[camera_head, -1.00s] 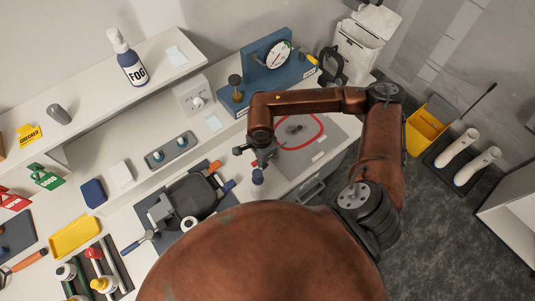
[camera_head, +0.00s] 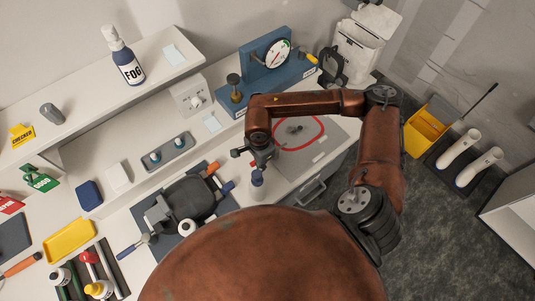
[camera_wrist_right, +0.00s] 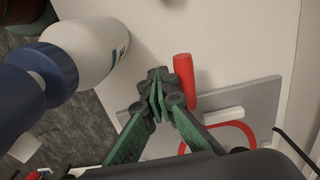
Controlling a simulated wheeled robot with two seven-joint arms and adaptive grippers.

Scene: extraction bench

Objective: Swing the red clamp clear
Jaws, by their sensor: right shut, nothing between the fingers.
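In the right wrist view a red cylindrical handle (camera_wrist_right: 184,80), which looks like the red clamp's, stands up from the edge of a grey plate (camera_wrist_right: 255,97). My right gripper (camera_wrist_right: 157,76) has its green fingers shut and empty just left of the handle. I cannot tell if they touch it. In the head view my right gripper (camera_head: 260,157) is over the bench by the left edge of the grey plate (camera_head: 325,151). My left gripper is not in view.
A white bottle with a blue cap (camera_wrist_right: 92,50) is close at left in the wrist view. A red ring outline (camera_head: 322,125) marks the plate. A blue gauge stand (camera_head: 290,75) stands behind my right arm, and a black pan-like device (camera_head: 190,198) lies to the left.

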